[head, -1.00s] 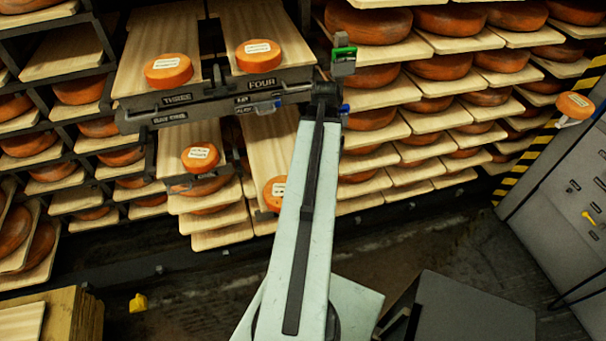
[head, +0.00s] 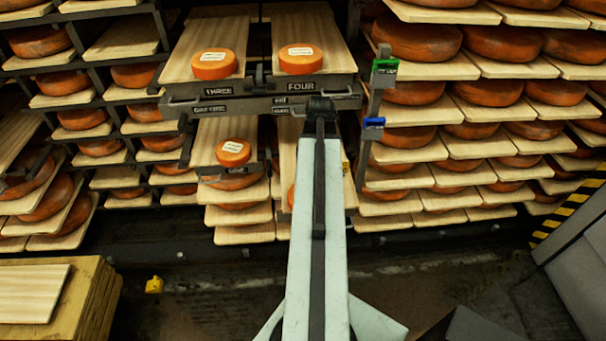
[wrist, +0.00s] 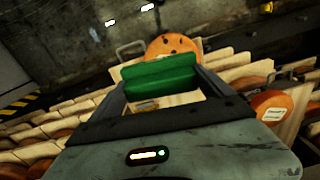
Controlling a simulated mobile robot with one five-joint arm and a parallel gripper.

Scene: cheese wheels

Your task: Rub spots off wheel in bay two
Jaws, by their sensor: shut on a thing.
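My gripper (wrist: 160,83) is shut on a green pad (wrist: 165,70) in the wrist view. An orange cheese wheel with dark spots (wrist: 173,45) shows just beyond the pad; I cannot tell whether they touch. In the head view, labelled wheels stand on boards THREE (head: 214,64) and FOUR (head: 300,59). A lower wheel (head: 233,152) stands on the left board below. Another wheel (head: 291,195) at lower right is mostly hidden behind my arm. The gripper itself is hidden there, and I cannot read a bay two sign.
Racks of cheese wheels on boards (head: 445,145) fill the back. A post with a green clip (head: 384,66) and a blue clip (head: 374,122) stands right of my arm. A board stack (head: 60,300) is at lower left. A striped edge (head: 570,205) is at right.

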